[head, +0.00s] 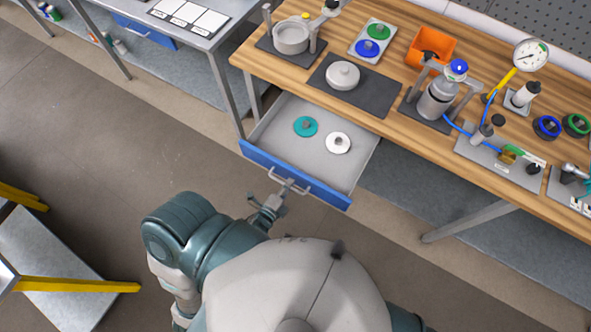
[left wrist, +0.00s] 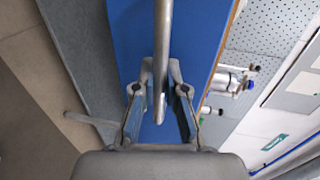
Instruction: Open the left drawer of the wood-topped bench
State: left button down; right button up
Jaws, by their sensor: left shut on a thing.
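The left drawer (head: 262,136) of the wood-topped bench (head: 390,136) stands pulled out, its grey inside showing. A teal disc (head: 305,126) and a white disc (head: 338,143) with knobs lie in it. Its blue front (head: 328,193) carries a metal bar handle (head: 296,187). My left gripper (head: 279,192) is shut on this handle. In the left wrist view the handle (left wrist: 160,40) runs between the two fingers of the gripper (left wrist: 160,92), in front of the blue drawer front (left wrist: 195,35). My right gripper is not in view.
On the bench top are a metal pot (head: 291,37), a lidded part on a dark mat (head: 342,75), an orange bin (head: 431,45) and a bottle in a stand (head: 436,101). A yellow-railed cart (head: 60,270) stands at lower left. Floor left of the drawer is clear.

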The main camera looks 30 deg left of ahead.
pick_arm(q)
jog(key=shift+s+a, duration=0.2)
jog(key=shift+s, duration=0.9)
jog(key=c, duration=1.2)
grip_release()
jog(key=shift+a, duration=0.1)
jog(key=v, duration=1.2)
jog(key=shift+f, duration=0.15)
